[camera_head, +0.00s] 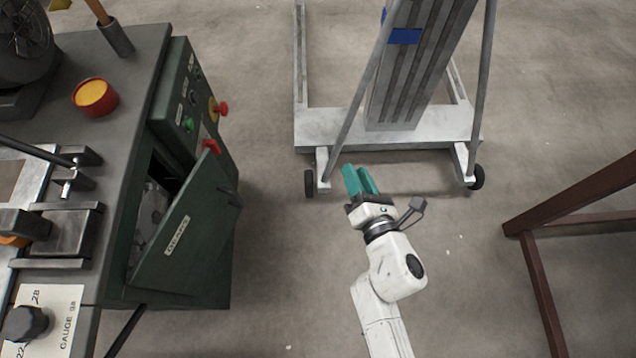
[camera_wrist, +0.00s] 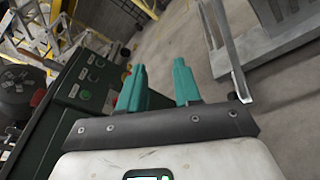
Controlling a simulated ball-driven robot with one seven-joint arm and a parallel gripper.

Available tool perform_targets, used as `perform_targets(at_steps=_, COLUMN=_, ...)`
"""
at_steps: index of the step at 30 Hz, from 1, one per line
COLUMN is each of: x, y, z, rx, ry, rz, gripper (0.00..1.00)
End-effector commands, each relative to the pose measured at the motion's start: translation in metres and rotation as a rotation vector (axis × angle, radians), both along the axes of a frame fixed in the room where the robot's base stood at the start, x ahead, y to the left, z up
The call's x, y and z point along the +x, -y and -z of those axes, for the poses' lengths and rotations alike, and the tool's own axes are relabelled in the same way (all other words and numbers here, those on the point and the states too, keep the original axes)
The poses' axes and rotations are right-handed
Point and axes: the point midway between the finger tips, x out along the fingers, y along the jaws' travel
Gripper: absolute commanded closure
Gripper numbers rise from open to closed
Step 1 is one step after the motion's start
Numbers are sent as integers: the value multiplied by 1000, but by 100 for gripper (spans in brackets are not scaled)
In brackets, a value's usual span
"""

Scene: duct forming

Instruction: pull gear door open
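The gear door (camera_head: 187,228) is a dark green panel with a small label, on the side of the green machine cabinet (camera_head: 222,285) at left in the head view. It stands ajar, swung out from the cabinet, and grey parts show in the gap behind it. My gripper (camera_head: 360,180) has teal fingers and is well to the right of the door, over bare floor, touching nothing. In the wrist view the two fingers (camera_wrist: 160,85) are apart with nothing between them. The door cannot be made out clearly in the wrist view.
Red and green buttons (camera_head: 200,127) stick out on the cabinet's panel above the door. A wheeled grey lift frame (camera_head: 390,140) stands just beyond my gripper. A brown steel frame (camera_head: 575,215) is at right. The floor between cabinet and arm is clear.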

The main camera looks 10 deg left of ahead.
Motion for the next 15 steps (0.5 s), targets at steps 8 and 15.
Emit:
perform_targets(at_steps=8, x=-76, y=-129, z=59, rx=-333, ry=458, rz=-563, gripper=67)
perform_targets(at_steps=15, x=-106, y=-159, z=71, rx=-388, ry=603, rz=-714, gripper=67)
